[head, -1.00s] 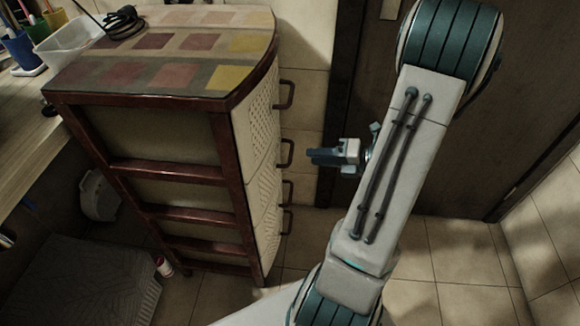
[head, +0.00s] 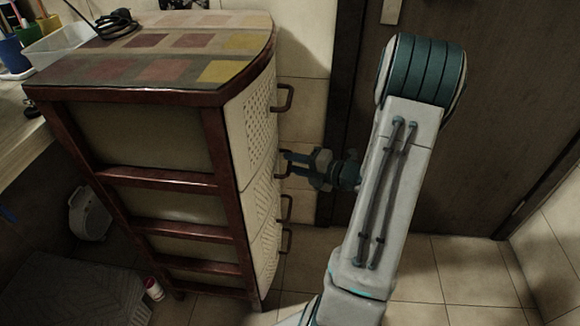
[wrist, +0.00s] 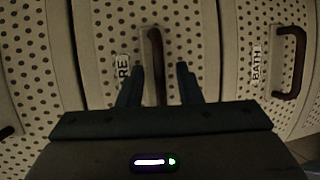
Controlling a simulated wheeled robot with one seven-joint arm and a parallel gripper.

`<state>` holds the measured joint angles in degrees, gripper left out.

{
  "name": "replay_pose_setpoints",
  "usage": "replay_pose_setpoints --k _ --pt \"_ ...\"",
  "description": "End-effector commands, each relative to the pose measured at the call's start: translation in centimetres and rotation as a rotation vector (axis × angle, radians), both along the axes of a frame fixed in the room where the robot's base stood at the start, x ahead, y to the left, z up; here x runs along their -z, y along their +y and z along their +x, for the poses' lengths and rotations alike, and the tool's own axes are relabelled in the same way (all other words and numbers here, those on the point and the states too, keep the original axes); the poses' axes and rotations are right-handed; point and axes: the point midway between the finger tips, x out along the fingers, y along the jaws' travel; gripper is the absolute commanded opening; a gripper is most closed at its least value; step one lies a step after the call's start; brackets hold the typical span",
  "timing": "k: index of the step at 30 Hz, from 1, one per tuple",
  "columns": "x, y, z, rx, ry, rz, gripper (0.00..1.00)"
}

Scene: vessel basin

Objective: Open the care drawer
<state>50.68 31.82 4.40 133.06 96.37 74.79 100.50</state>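The drawer cabinet (head: 215,150) has a dark red frame, and its pale perforated drawer fronts look shut. In the wrist view, the middle drawer front (wrist: 105,45) carries a label (wrist: 123,68) with "RE" readable and the rest hidden. Its brown handle (wrist: 154,60) lies between my gripper's (wrist: 160,82) two fingers, which are apart. In the head view my gripper (head: 288,162) is at the second handle from the top (head: 281,170). I cannot tell whether the fingers touch the handle.
A neighbouring drawer labelled BATH (wrist: 256,62) has its own handle (wrist: 291,62). The top handle (head: 285,98) and lower handles (head: 288,209) stick out close by. A dark door (head: 480,130) stands behind my arm. The tiled floor (head: 450,265) at right is clear.

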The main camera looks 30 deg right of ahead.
Motion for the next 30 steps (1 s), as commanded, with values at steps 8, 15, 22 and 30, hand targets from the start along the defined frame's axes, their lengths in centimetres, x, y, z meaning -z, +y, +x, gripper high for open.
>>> replay_pose_setpoints --k 8,15,22,30 --pt "0.31 0.94 1.41 0.0 0.0 0.0 0.32" --pt "0.27 0.94 1.42 0.0 0.0 0.0 0.26" --pt "0.28 0.94 1.4 0.0 0.0 0.0 0.0" --pt "0.12 0.23 0.93 0.0 0.001 0.001 0.0"
